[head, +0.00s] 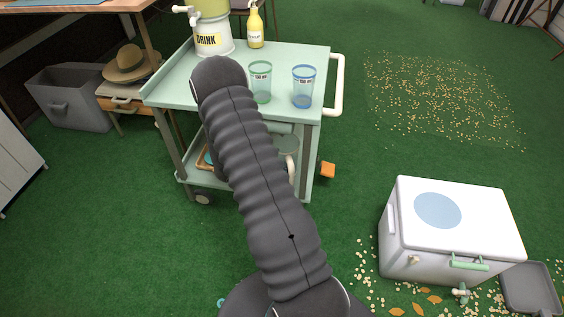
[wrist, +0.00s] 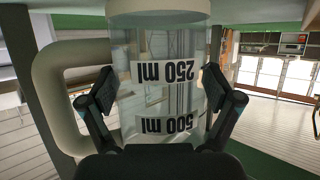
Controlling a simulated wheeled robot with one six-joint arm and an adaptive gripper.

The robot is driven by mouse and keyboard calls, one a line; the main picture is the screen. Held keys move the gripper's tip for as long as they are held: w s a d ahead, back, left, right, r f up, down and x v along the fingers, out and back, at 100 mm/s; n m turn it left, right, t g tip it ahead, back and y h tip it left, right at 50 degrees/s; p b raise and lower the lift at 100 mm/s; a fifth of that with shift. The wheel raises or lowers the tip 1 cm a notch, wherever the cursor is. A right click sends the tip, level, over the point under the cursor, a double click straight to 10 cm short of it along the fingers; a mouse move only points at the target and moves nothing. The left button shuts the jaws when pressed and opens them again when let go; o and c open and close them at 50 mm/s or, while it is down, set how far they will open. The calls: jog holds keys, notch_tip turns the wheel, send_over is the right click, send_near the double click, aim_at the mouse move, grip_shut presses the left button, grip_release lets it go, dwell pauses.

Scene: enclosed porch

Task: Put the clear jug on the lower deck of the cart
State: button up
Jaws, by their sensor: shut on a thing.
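The clear jug (wrist: 160,103) fills the middle of the wrist view, its volume labels upside down in the picture and its pale handle at left. My gripper (wrist: 162,82) is shut on the jug, one finger on each side. In the head view my arm hides the gripper; part of what looks like the jug (head: 287,144), with a pale handle, shows right of the arm, below the cart's top. The mint-green cart has a top deck (head: 178,92) and a lower deck (head: 207,187). Whether the jug touches the lower deck is hidden.
A wood-edged tray (head: 204,161) lies on the lower deck, partly hidden. A drink dispenser (head: 212,28), yellow bottle (head: 255,27), green cup (head: 260,84) and blue cup (head: 303,88) stand on top. A white cooler (head: 455,222) stands on the green floor at right.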

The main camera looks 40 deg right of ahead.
jog(key=shift+f, duration=0.4)
jog(key=o, duration=1)
jog(key=shift+r, duration=0.1)
jog(key=shift+a+r, duration=0.1)
jog(key=shift+r, duration=0.1)
jog(key=p+v, duration=0.1)
jog(key=v, duration=1.1)
jog(key=shift+f, duration=0.15)
jog(key=shift+w, duration=0.1)
